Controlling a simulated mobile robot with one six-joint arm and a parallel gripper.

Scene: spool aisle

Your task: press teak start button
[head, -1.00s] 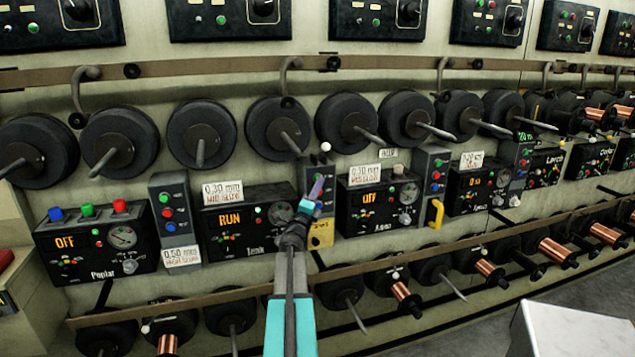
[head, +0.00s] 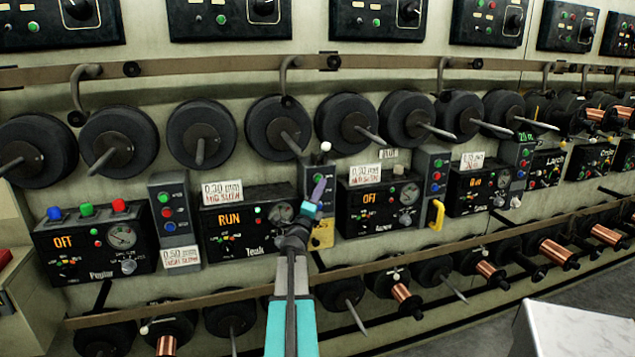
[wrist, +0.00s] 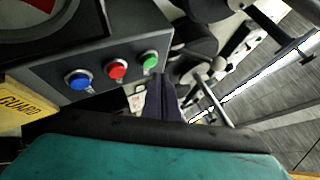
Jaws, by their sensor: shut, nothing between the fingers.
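The Teak panel (head: 248,226) is a black box in the middle of the head view; its orange display reads RUN. A narrow grey button box (head: 307,178) stands at its right, largely hidden behind my gripper (head: 319,188). In the wrist view this box carries a green button (wrist: 149,60), a red button (wrist: 116,69) and a blue button (wrist: 77,80) in a row. My gripper is shut and empty. Its dark fingertips (wrist: 160,85) show beside the green button, overlapping its near edge in the picture; I cannot tell whether they touch it.
A yellow GUARD piece (wrist: 20,105) sits beyond the blue button; it also shows below the box (head: 323,234). Black spools on pegs (head: 347,123) line the wall above, and a rail (head: 400,257) with more spools runs below. A neighbouring panel (head: 380,207) stands at the right.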

